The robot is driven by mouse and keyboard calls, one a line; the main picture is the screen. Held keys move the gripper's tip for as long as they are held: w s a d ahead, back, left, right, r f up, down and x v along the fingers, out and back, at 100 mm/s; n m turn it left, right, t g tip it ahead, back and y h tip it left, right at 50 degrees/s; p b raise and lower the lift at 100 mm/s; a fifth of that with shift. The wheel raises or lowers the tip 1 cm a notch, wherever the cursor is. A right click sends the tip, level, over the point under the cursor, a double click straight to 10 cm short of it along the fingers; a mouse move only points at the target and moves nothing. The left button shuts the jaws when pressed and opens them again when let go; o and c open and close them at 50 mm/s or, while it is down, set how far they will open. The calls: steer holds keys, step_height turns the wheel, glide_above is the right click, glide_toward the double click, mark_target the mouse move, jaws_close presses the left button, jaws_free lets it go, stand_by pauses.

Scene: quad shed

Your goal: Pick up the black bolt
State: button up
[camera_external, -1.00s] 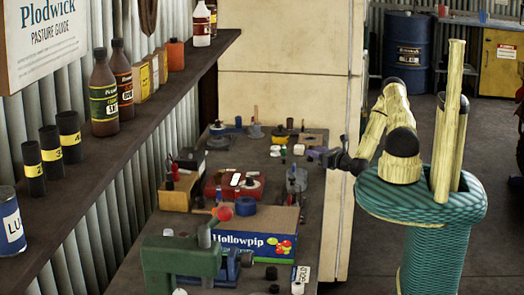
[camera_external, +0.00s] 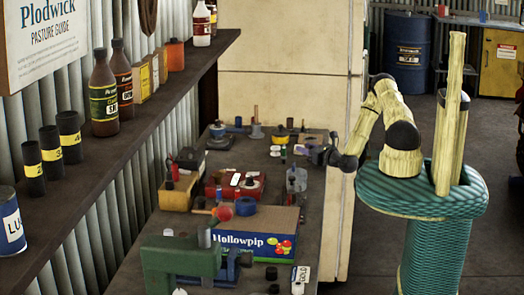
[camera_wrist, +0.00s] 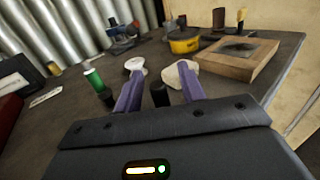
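In the wrist view, my gripper (camera_wrist: 160,72) has its two purple fingers spread apart. A small upright black cylinder (camera_wrist: 159,95), which looks like the black bolt, shows between the fingers, with gaps to both sides. Another small dark piece (camera_wrist: 106,97) stands left of the left finger. I cannot tell the bolt's exact shape or whether it is within finger depth. In the external view, my gripper (camera_external: 321,156) is low over the right edge of the bench; the bolt is not clear there.
A wooden block (camera_wrist: 232,62) with a dark top and a yellow round container (camera_wrist: 184,42) stand beyond. A Hollowpip box (camera_external: 255,235) is nearer the external camera.

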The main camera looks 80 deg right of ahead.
jaws_close()
steer(key=shift+r, duration=0.1)
stand_by(0.3)
step_height(320, 180, up, 10)
steer(key=b, duration=0.1)
stand_by(0.4)
stand_by(0.4)
